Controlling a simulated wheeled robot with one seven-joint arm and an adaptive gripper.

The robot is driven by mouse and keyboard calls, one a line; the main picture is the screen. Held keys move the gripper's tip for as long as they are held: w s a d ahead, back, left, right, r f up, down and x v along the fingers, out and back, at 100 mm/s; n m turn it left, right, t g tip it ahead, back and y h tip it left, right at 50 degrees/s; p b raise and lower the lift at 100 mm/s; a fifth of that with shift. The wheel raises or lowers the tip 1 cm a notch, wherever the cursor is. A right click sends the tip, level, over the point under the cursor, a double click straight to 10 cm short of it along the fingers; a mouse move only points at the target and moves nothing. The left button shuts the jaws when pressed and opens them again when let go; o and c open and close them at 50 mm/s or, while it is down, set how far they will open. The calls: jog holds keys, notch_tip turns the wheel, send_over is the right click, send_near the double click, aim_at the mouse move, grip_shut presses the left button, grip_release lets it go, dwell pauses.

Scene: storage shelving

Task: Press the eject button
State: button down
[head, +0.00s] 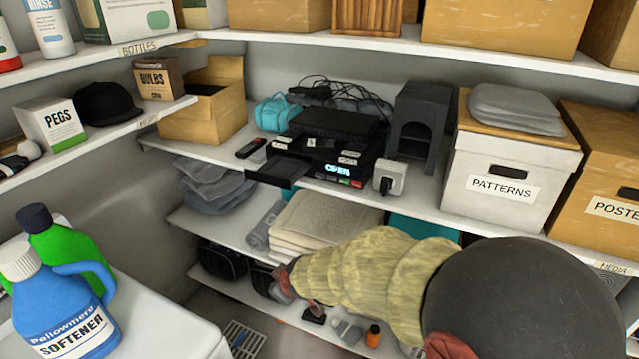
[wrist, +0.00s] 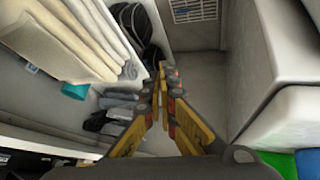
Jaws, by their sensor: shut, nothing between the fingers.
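A black disc player (head: 325,155) sits on the middle shelf in the head view. Its lit display reads what looks like OPEN, with small green and red buttons below it. Its black tray (head: 278,170) sticks out at the front left. Small pale labels mark its front; I cannot tell which button is eject. My gripper (head: 283,284) is low in front of the lower shelves, below and apart from the player. In the wrist view my gripper (wrist: 163,78) has its fingertips together, with nothing held. The player's front is not clearly seen there.
A white plug-like box (head: 389,178) stands right of the player, near a dark stand (head: 419,125). A remote (head: 250,148) lies left. Folded towels (head: 318,222) fill the shelf below. A white surface with blue softener (head: 62,310) is at left; floor between is open.

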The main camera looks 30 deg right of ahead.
aim_at(320, 176)
jog(key=w+d+n+t+h+b, duration=0.1)
jog(key=w+d+n+t+h, duration=0.35)
jog(key=w, duration=0.75)
jog(key=w+d+r+n+t+h, duration=0.1)
jog(key=d+r+n+t+h, duration=0.1)
jog(key=r, duration=0.5)
jog(key=w+d+r+n+t+h, duration=0.1)
jog(key=d+r+n+t, duration=0.3)
jog(key=r, duration=0.4)
jog(key=d+n+h, duration=0.1)
jog(key=n, duration=0.1)
jog(key=shift+n, duration=0.35)
jog(key=shift+w+d+t, duration=0.1)
jog(key=shift+d+t, duration=0.05)
jog(key=shift+t, duration=0.1)
jog(key=shift+w+d+b, duration=0.25)
jog(key=shift+w+d, duration=0.65)
jog(key=shift+d, duration=0.25)
jog(key=shift+w+d+b, duration=0.3)
jog(key=shift+w+d, duration=0.6)
jog(key=shift+d, duration=0.25)
jog(key=shift+w+d+b, duration=0.25)
jog(key=shift+w+d, duration=0.65)
jog(key=shift+d, duration=0.25)
jog(key=shift+w+d, duration=0.25)
jog(key=shift+d, duration=0.05)
